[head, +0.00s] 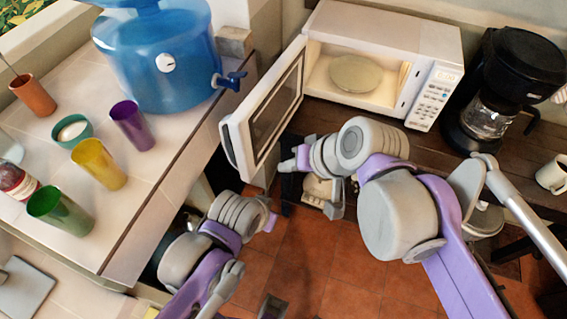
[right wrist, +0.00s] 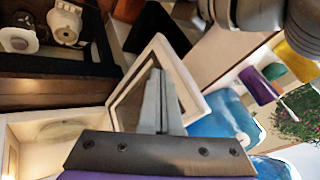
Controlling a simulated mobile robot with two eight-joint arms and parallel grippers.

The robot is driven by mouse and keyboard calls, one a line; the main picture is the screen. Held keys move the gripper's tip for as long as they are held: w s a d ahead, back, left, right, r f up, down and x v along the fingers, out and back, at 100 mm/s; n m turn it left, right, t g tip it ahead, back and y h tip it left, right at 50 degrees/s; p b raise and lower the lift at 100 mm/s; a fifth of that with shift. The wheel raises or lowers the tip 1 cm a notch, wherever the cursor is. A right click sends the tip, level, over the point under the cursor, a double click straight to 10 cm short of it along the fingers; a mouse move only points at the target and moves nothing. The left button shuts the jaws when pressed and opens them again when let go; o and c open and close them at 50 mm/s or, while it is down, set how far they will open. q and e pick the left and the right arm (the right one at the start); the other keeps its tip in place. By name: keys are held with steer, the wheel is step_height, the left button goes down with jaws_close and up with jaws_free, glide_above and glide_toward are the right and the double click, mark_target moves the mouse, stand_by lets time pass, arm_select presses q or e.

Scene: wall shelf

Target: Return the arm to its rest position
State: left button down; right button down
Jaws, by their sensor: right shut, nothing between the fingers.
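My right arm (head: 398,215) reaches in from the right in the head view. My left arm (head: 235,215) is bent at the lower middle of the head view. I cannot make out its gripper.
The white microwave (head: 385,50) stands open on a wooden counter, with a plate (head: 355,74) inside. A coffee maker (head: 505,90) and a mug (head: 553,175) stand right of it. A tiled counter (head: 185,150) on the left holds cups and a blue water jug (head: 160,45). Floor shows between the counters.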

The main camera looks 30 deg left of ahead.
steer(key=v, duration=0.2)
steer(key=shift+s+d+r, duration=0.15)
steer(key=shift+s+r, duration=0.05)
steer(key=shift+s, duration=0.1)
steer(key=s+d+f+m+t+h, duration=0.1)
steer(key=d+f, duration=0.4)
steer(key=d, duration=0.5)
steer(key=s+d+f+m+t+h, duration=0.1)
steer(key=d+f+m+h, duration=0.2)
steer(key=d+f, duration=0.3)
steer(key=s+d+f+m+t+h, duration=0.1)
steer(key=d+f, duration=0.5)
steer(key=d, duration=0.9)
steer(key=shift+s+d+m+t+h+p, duration=0.3)
steer(key=shift+m+h, duration=0.3)
steer(key=shift+h, duration=0.5)
